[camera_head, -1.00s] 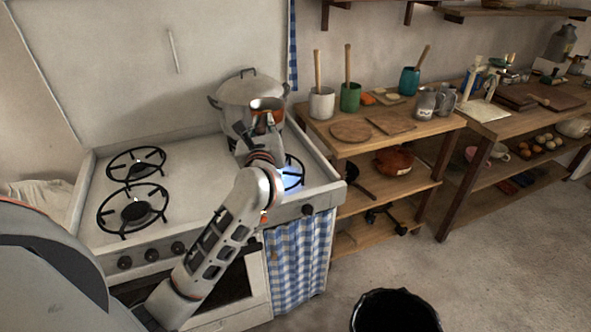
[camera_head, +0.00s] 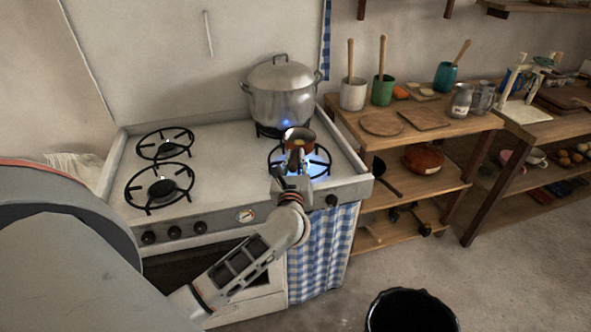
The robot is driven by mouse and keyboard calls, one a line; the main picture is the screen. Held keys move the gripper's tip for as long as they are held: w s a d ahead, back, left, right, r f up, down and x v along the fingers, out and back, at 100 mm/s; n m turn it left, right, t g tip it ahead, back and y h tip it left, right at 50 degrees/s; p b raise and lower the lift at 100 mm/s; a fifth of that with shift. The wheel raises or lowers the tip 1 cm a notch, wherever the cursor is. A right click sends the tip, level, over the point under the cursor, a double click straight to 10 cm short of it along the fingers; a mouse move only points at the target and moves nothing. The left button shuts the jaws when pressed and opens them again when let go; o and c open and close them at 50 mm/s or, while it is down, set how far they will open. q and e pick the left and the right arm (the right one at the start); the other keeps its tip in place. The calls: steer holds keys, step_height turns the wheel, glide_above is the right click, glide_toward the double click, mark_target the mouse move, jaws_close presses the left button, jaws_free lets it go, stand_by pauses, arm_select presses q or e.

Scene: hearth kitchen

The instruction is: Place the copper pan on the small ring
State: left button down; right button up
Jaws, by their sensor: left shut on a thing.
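The small copper pan (camera_head: 301,134) is held by my left gripper (camera_head: 294,163). The gripper is shut on it at the near side, apparently at the handle, which the fingers mostly hide. The pan shows over the front right ring (camera_head: 321,174), a black grate with a blue flame burning. The pan and gripper hide part of this ring. I cannot tell whether the pan touches the grate. My right gripper is not in view.
A large lidded metal pot (camera_head: 281,96) stands on the back right ring, close behind the pan. The two left rings (camera_head: 160,187) are empty. A wooden shelf unit (camera_head: 375,145) with utensil pots stands right of the stove. A black bin (camera_head: 410,312) is on the floor.

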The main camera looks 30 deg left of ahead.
arm_select(q)
step_height(320, 180, down, 4)
steer(key=shift+r, duration=0.2)
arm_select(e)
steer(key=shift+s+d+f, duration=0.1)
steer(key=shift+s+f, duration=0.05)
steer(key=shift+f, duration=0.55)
arm_select(q)
steer(key=shift+b, duration=0.3)
steer(key=shift+f, duration=0.2)
steer(key=c, duration=1.9)
jaws_free()
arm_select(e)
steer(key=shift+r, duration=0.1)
